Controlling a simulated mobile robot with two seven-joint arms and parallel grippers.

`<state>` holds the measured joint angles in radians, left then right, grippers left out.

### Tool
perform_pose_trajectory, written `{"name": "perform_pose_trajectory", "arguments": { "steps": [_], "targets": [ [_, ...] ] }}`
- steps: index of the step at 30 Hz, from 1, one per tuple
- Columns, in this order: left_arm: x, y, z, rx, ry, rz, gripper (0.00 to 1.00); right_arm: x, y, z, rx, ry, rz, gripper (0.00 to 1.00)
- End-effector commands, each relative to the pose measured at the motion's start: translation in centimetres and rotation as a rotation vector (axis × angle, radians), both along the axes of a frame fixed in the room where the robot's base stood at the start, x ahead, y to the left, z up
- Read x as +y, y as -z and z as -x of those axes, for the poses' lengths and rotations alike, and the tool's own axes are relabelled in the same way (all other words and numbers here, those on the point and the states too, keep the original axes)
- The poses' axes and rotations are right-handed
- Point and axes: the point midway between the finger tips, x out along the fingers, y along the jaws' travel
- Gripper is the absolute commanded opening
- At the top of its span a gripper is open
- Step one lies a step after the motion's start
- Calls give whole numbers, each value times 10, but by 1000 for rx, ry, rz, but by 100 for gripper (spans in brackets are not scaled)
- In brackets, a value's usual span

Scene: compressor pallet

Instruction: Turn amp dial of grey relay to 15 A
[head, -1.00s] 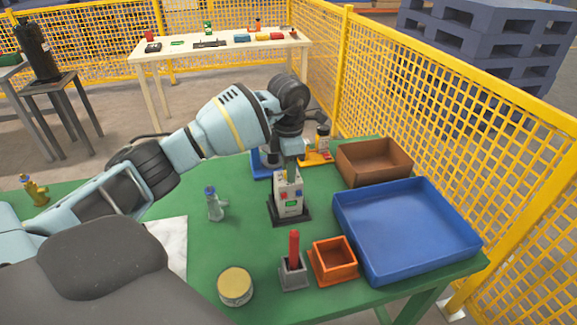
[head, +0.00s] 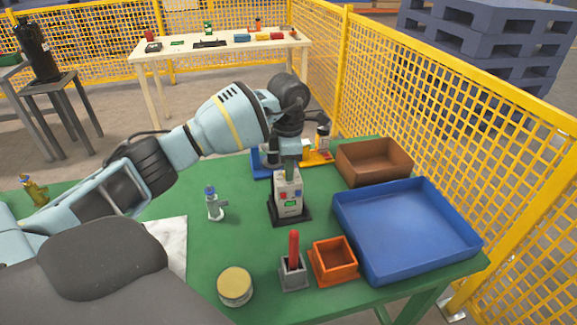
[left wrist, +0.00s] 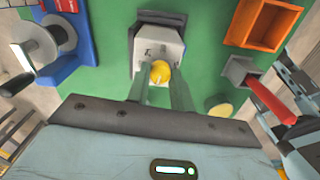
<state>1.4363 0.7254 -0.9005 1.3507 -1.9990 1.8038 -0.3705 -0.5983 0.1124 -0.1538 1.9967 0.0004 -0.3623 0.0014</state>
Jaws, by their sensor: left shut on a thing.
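The grey relay (head: 288,199) stands upright on a dark base on the green table, with red and blue spots and a green label on its front. In the left wrist view the relay (left wrist: 158,45) shows its top face with small marks and a yellow dial (left wrist: 160,72). My left gripper (head: 289,172) comes down on the relay from above. In the left wrist view its two fingers (left wrist: 160,88) are on either side of the yellow dial, shut on it. The dial's exact setting is too small to read. My right gripper does not show.
A blue tray (head: 405,278), a brown box (head: 375,178) and an orange bin (head: 334,281) lie to the right. A red-handled tool in a grey holder (head: 293,277), a round tin (head: 235,300) and a small grey valve (head: 215,214) stand nearby. Yellow mesh fencing (head: 450,130) borders the table.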

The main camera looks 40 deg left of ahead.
Motion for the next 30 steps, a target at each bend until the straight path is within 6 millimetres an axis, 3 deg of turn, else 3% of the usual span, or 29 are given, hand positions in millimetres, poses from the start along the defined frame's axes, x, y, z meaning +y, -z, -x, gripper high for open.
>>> {"name": "perform_pose_trajectory", "arguments": {
  "steps": [18, 30],
  "targets": [
    [0, 0, 0, -2, 464, 0, 0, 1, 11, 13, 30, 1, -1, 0],
    [0, 0, 0, -1, 643, 0, 0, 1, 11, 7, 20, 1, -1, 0]
  ]
}}
